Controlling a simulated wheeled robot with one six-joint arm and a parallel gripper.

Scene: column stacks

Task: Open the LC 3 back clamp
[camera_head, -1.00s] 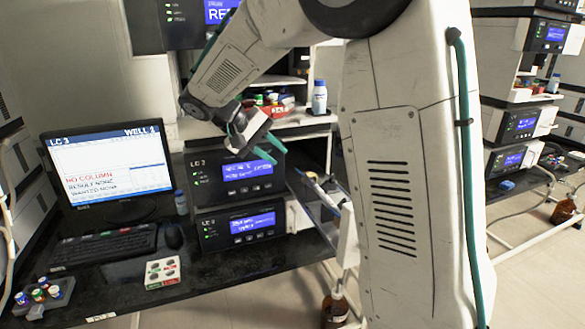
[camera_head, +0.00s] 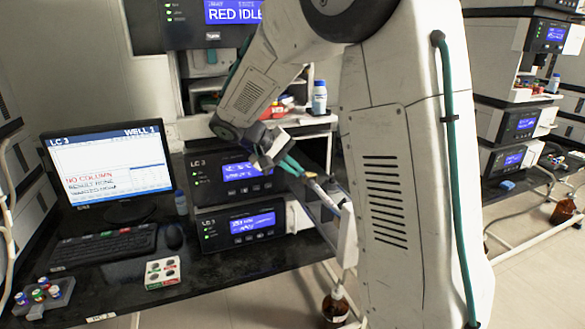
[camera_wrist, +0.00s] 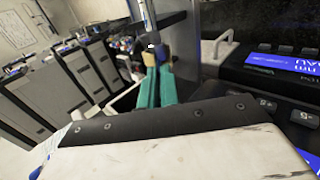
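My gripper (camera_head: 302,170) has teal fingers that reach right, past the LC 3 unit front (camera_head: 235,172), toward the opened side panel. A slim pale column (camera_head: 322,192) lies along that panel, its near end darker. A small beige piece (camera_head: 309,175), perhaps the back clamp, is at the fingertips; I cannot tell whether they touch it. In the wrist view the teal fingers (camera_wrist: 157,82) appear close together, below a blue and white rod (camera_wrist: 147,18). The gap between the fingers and the clamp's state are unclear.
A monitor (camera_head: 108,168) reading "NO COLUMN" and a keyboard (camera_head: 103,246) stand left. A small white box (camera_head: 162,272) and a vial rack (camera_head: 42,292) are on the bench front. A bottle (camera_head: 319,97) stands on the shelf above. A brown bottle (camera_head: 335,308) is below.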

